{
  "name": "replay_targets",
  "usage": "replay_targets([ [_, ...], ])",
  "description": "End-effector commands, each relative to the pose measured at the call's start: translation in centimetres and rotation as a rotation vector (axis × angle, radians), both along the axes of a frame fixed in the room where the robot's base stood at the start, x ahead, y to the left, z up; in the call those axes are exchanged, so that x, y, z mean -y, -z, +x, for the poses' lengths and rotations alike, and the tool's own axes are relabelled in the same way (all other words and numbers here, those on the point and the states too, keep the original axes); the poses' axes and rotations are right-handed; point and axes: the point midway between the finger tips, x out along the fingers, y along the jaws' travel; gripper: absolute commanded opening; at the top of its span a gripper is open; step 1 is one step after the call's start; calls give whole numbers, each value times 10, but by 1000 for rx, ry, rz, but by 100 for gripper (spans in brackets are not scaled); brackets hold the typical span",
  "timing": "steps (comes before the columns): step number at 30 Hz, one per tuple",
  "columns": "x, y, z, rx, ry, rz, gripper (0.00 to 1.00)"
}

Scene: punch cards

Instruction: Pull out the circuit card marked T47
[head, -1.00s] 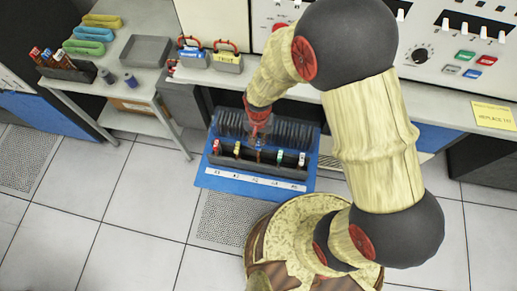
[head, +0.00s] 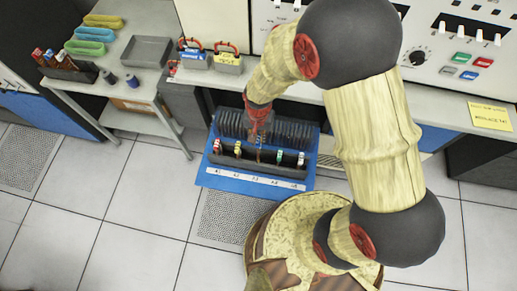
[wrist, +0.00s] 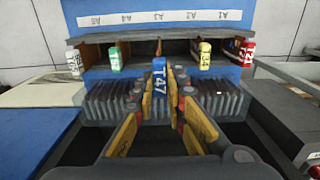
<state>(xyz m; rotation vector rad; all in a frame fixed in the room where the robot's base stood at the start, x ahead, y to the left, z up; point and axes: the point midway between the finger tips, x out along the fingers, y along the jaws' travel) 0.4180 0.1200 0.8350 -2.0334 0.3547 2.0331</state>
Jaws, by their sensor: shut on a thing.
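The blue circuit card marked T47 (wrist: 159,80) is upright between the fingertips of my gripper (wrist: 162,88) in the wrist view, and the gripper is shut on it. The card looks nearer and larger than its neighbours, in front of the middle slot of the dark card rack (wrist: 140,73). Whether its far end is clear of the slot is hidden. In the head view my gripper (head: 257,128) is above the middle of the rack. A white card (wrist: 74,63), a green card (wrist: 115,60), a yellow card (wrist: 205,56) and a red card (wrist: 247,54) sit in the other slots.
The rack stands on a blue base (head: 225,182) with a label strip. A side table at left holds coloured bins (head: 90,33), a grey tray (head: 146,50) and a holder of cards (head: 70,70). Two handled units (head: 228,63) stand on the bench. Floor in front is clear.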

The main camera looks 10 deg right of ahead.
Motion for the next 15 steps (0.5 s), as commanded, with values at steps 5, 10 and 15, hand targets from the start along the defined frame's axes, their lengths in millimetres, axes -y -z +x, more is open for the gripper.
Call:
replay_targets([
  [5,0,-8,0,0,0,0,0],
  [10,0,-14,0,0,0,0,0],
  [15,0,-20,0,0,0,0,0],
])
